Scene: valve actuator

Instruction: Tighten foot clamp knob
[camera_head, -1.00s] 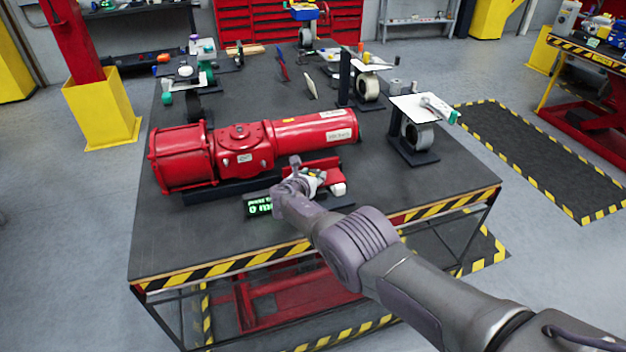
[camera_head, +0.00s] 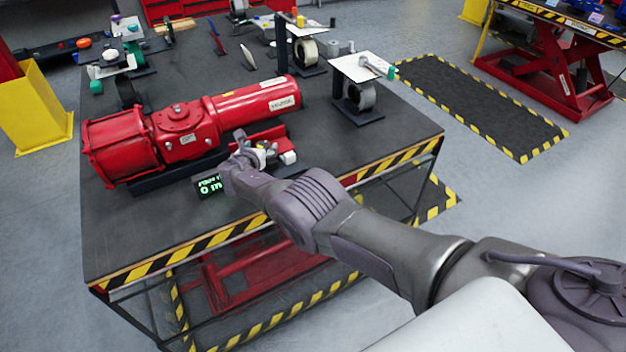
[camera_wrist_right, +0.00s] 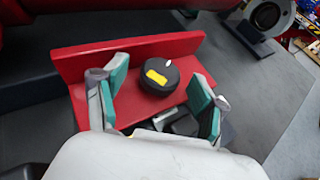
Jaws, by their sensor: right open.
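The foot clamp knob (camera_wrist_right: 159,77) is a round black knob with a yellow patch and a small white mark on top. It sits on a red angled bracket (camera_wrist_right: 192,48) in the right wrist view. My right gripper (camera_wrist_right: 158,98) is open, its teal-padded fingers on either side of the knob and apart from it. In the head view my right gripper (camera_head: 250,158) is at the bracket (camera_head: 272,135) in front of the red valve actuator (camera_head: 190,130); the knob is mostly hidden there. My left gripper is not in view.
A small display with green digits (camera_head: 209,185) stands left of the gripper. The black-topped table (camera_head: 140,235) has a striped front edge. A stand with a roll (camera_head: 362,97) is to the right. The table's front left is clear.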

